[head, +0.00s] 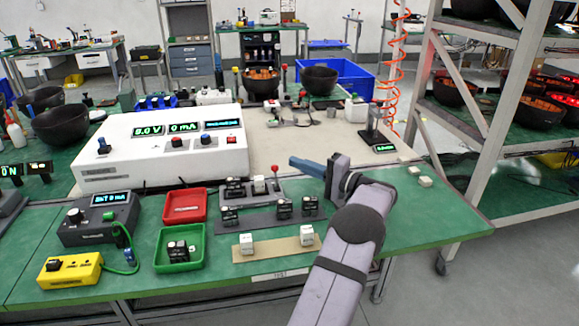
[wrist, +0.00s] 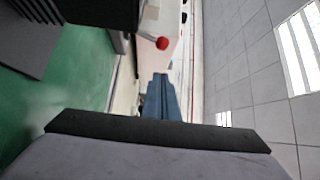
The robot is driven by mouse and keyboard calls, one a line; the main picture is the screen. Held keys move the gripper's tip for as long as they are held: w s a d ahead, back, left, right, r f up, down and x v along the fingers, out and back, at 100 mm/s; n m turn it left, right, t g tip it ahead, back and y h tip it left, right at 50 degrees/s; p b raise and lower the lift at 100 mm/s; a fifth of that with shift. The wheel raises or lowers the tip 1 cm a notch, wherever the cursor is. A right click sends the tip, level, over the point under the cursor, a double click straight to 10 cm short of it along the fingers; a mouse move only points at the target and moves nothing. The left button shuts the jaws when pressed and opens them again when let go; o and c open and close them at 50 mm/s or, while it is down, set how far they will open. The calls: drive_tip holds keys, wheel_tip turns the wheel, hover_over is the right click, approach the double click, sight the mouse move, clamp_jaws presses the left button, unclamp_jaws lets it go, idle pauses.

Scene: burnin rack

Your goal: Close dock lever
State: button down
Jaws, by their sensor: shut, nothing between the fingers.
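The dock (head: 264,197) is a grey block on the green bench, with small dark and white modules on it. Its lever has a red ball knob (head: 275,169) and stands roughly upright at the dock's right side. In the wrist view the red knob (wrist: 162,43) sits on a pale stem, beyond the fingertips. My gripper (head: 293,161) is shut and empty, its blue fingers pointing left, just right of the knob in the head view. The closed fingers also show in the wrist view (wrist: 160,78). I see no clear contact with the lever.
A white power supply (head: 160,165) stands behind the dock. A red bin (head: 186,206) and green bin (head: 180,262) lie left. A dark strip (head: 262,226) with modules and a beige strip (head: 270,250) with white blocks lie in front. White blocks sit at right.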

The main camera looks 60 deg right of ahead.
drive_tip(key=s, duration=0.7)
drive_tip(key=shift+a+r, duration=0.1)
drive_tip(key=shift+r, duration=0.1)
drive_tip(key=shift+w+r+p, duration=0.2)
drive_tip(key=shift+r+p, duration=0.05)
drive_tip(key=shift+p, duration=0.5)
drive_tip(key=shift+w+d+r+m+g+p, duration=0.15)
drive_tip(key=shift+w+d+m+g+p, duration=0.3)
drive_tip(key=shift+p, duration=0.8)
drive_tip(key=shift+s+m+g+p, duration=0.1)
drive_tip(key=shift+m+g+p, duration=0.3)
drive_tip(key=shift+p, duration=0.55)
drive_tip(key=shift+d+f+g+p, duration=0.15)
drive_tip(key=shift+f+g+p, duration=0.1)
drive_tip(key=shift+f+p, duration=0.1)
drive_tip(key=shift+w, duration=0.2)
